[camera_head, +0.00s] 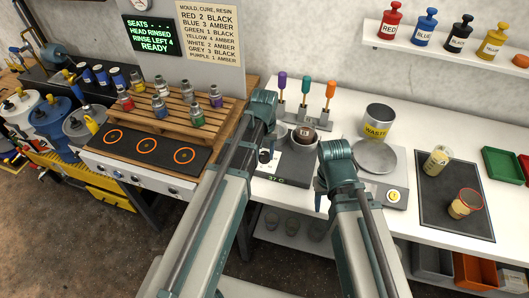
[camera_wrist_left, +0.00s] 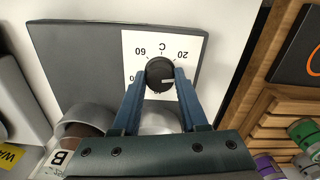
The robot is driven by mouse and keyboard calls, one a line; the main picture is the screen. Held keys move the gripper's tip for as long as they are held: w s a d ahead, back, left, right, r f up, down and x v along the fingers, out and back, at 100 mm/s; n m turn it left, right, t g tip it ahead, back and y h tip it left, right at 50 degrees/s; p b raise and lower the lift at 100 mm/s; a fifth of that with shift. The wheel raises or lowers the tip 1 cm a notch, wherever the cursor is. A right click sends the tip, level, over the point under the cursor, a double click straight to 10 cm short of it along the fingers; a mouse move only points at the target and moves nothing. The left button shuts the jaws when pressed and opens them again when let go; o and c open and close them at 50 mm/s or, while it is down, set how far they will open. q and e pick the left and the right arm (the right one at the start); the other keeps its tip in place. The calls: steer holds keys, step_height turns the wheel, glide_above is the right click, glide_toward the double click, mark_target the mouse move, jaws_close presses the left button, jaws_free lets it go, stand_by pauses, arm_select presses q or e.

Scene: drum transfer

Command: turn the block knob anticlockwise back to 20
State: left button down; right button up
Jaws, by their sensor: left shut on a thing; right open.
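The block knob (camera_wrist_left: 160,73) is black and round, on a white dial plate (camera_wrist_left: 133,45) marked 20, C and 60, seen upside down in the left wrist view. My left gripper (camera_wrist_left: 161,80) is shut on the knob, with one blue finger at each side. In the head view my left gripper (camera_head: 267,156) is at the left of the dark block (camera_head: 290,179), and the knob is mostly hidden. The block's green display seems to read about 37. My right gripper (camera_head: 321,192) is open, partly hidden by its arm, just right of the block.
A scale (camera_head: 375,157) and a waste bin (camera_head: 378,120) are to the right. A wooden rack (camera_head: 190,100) with bottles is to the left.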

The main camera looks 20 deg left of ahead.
mark_target(265, 154)
arm_select(q)
steer(key=n, duration=0.6)
steer(key=shift+n, duration=0.4)
stand_by(0.4)
steer(key=shift+c, duration=2.2)
jaws_free()
step_height(265, 154, up, 14)
steer(key=p, duration=1.4)
steer(key=shift+f, duration=0.15)
